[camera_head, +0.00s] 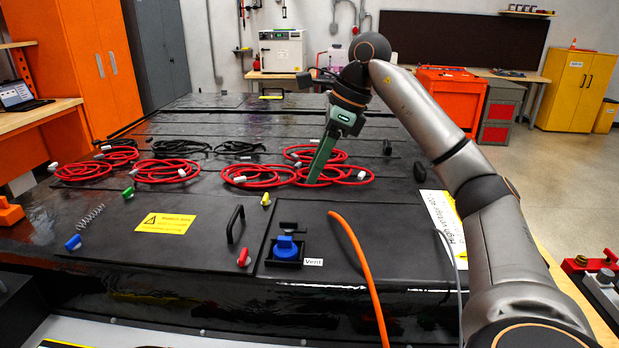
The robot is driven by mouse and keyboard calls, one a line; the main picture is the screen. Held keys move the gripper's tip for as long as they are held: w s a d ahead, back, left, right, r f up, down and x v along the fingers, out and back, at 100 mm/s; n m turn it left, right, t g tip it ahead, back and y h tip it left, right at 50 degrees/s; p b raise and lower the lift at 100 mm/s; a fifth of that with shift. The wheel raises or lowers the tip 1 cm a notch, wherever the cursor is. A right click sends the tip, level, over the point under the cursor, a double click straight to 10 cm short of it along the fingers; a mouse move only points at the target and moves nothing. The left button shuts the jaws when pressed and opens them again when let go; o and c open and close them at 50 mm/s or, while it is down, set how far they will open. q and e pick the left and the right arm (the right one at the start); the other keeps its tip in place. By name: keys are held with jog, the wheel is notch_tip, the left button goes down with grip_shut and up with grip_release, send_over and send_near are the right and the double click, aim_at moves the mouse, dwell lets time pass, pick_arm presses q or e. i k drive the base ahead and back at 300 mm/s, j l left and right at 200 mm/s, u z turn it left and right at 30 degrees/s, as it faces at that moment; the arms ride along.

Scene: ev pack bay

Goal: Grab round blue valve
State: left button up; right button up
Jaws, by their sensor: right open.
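The round blue valve (285,250) sits in a small black recess beside the label "Vent", on the near part of the black pack lid. It has a raised blue grip on top. My right gripper (315,181) has green fingers that point down over the red cable coils, beyond the valve and slightly right of it. It is open, with nothing visible between its fingers, and is well apart from the valve. The fingers are seen nearly side-on. My left gripper is not in view.
An orange cable (358,265) rises just right of the valve. A black handle (235,224) and a red valve (244,257) stand to its left. Red cable coils (165,171) lie across the lid. A yellow warning label (165,223) and a spring (91,216) lie farther left.

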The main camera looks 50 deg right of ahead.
aim_at(284, 250)
jog(key=k+j, duration=0.45)
jog(key=j, duration=0.25)
jog(key=k+j, duration=0.25)
jog(key=j, duration=0.1)
